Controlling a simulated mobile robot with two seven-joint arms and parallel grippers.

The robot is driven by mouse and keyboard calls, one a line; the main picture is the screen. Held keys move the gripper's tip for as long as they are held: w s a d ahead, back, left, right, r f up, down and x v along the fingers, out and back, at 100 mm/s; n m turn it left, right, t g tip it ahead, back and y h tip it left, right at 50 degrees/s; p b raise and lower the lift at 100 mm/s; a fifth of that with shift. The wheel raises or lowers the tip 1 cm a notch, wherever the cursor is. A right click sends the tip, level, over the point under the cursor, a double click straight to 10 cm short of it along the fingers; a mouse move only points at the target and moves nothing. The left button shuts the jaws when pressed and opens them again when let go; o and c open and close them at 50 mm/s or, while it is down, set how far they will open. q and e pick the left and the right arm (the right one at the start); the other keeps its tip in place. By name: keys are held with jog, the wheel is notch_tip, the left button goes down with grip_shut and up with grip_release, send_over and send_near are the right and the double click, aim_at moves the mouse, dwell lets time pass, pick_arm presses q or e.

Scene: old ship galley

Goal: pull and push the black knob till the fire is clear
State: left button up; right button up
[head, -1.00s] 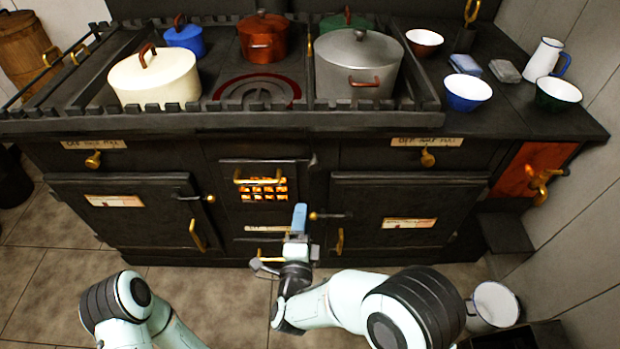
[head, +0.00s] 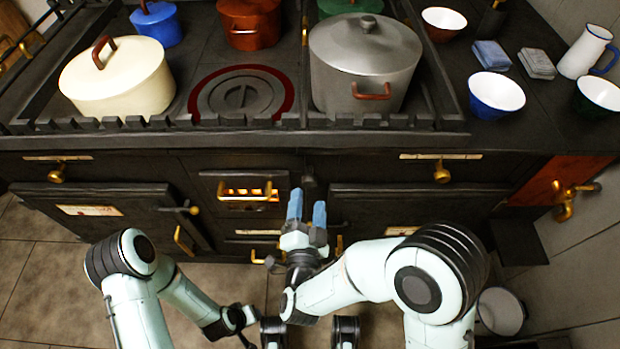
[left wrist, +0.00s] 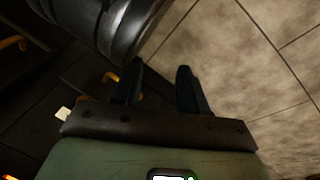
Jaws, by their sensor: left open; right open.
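The black knob (head: 309,183) is a small dark knob on the stove front, right of the fire grate (head: 243,188). An orange glow shows behind the grate, partly covered by a brass handle. My right gripper (head: 307,210) is open and empty, its two blue fingers pointing up at the stove just below the knob. I cannot tell whether they touch it.
The stove's oven doors (head: 95,211) flank the grate, with brass handles and latches sticking out. Pots stand on top, including a cream one (head: 118,85) and a grey one (head: 362,75). A brass tap (head: 565,205) juts out at right.

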aim_at(310, 185)
jog(key=w, duration=0.7)
jog(key=shift+d+b, duration=0.2)
jog(key=shift+b, duration=0.2)
pick_arm(q)
jog(key=shift+s+a+f+g, duration=0.15)
jog(key=shift+s+f+g, duration=0.25)
jog(key=shift+s+f, duration=0.45)
